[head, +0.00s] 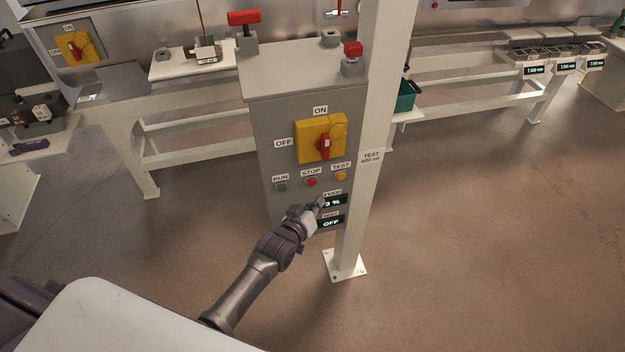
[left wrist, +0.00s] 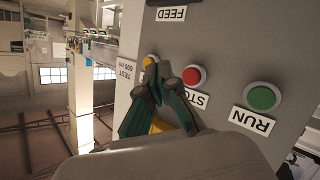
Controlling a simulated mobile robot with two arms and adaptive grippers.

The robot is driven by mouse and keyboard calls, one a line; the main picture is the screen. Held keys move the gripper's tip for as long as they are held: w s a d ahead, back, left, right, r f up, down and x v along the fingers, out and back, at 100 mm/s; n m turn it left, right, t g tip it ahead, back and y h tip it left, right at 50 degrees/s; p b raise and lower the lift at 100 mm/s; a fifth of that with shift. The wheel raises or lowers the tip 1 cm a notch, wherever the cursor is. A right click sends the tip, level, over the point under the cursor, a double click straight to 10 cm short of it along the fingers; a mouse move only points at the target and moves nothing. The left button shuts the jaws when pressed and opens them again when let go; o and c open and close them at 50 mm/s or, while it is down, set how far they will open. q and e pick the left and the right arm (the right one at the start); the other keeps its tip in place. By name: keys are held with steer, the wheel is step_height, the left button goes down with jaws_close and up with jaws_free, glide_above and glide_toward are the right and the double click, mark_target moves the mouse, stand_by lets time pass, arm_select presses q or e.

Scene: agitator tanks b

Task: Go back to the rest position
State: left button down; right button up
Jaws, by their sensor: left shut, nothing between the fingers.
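My left gripper (head: 312,207) is in front of the lower face of a grey control box (head: 262,125) in the head view, just left of the small displays. In the left wrist view its fingers (left wrist: 155,80) are together and empty, close to the yellow TEST button (left wrist: 149,62) and red STOP button (left wrist: 193,76). I cannot tell if they touch the panel. The green RUN button (left wrist: 262,97) is to the side. The yellow switch plate (head: 336,128) with its red handle (head: 324,146) is above the buttons. My right gripper is not in view.
A white post (head: 378,110) stands at the box's right, its base plate (head: 345,265) on the floor. Benches with white frames (head: 470,101) run behind. A red-handled lever (head: 244,18) and red knob (head: 353,49) top the box. The floor at right (head: 500,230) is clear.

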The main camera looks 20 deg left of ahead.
arm_select(q)
steer(key=shift+s+d, duration=0.45)
steer(key=shift+s, duration=0.25)
steer(key=shift+f, duration=0.1)
steer(key=s+a+f+m+g+y, duration=0.1)
steer(key=s+f+g, duration=0.2)
steer(key=s+f, duration=0.7)
steer(key=s+a+f+m+g, duration=0.2)
steer(key=s+f+g, duration=0.1)
steer(key=s+f, duration=0.8)
steer(key=s+a+f+m+g, duration=0.1)
steer(key=s+f, duration=0.3)
steer(key=s, duration=0.5)
steer(key=s+a+f+m+g, duration=0.1)
steer(key=s+f+g, duration=0.3)
steer(key=s, duration=0.5)
steer(key=s+a+f+m+g+y, duration=0.1)
steer(key=s+a+f+g, duration=0.1)
steer(key=s+f, duration=0.4)
steer(key=s, duration=0.4)
